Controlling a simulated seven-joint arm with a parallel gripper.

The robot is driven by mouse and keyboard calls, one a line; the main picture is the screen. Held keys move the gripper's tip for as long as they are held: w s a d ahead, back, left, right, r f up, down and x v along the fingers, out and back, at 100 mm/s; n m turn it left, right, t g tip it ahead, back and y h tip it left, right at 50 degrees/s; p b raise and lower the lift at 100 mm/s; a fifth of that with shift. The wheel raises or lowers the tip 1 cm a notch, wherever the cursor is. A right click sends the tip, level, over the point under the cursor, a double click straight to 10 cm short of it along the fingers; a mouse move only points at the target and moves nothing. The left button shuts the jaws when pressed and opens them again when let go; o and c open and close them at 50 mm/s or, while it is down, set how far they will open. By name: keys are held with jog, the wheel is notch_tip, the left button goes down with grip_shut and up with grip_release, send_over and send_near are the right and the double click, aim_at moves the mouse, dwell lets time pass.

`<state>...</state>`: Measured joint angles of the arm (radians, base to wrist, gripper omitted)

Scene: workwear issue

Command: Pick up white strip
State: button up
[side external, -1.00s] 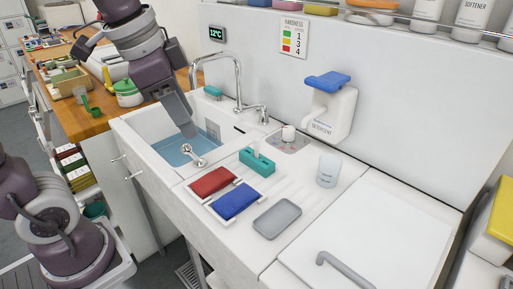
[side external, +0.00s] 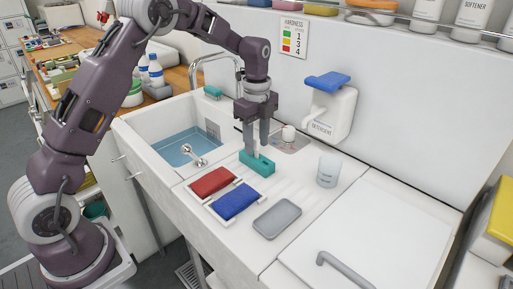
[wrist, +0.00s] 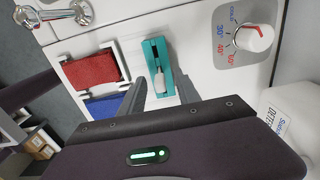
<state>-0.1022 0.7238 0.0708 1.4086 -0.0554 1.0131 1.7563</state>
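The white strip (wrist: 160,82) stands in the slot of a teal holder (wrist: 155,52), and both show clearly in the wrist view. In the side view the holder (side external: 257,165) sits on the white counter, with the strip (side external: 257,152) partly hidden among my fingers. My gripper (side external: 257,148) points down over the holder. Its fingers are apart, one on each side of the strip; in the wrist view a gap shows between the strip and the fingers of my gripper (wrist: 163,85).
A red cloth (side external: 212,181) and a blue cloth (side external: 236,201) lie in white trays beside the holder. A grey tray (side external: 277,218) and a white cup (side external: 328,170) are to the right.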

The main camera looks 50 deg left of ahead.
grip_shut()
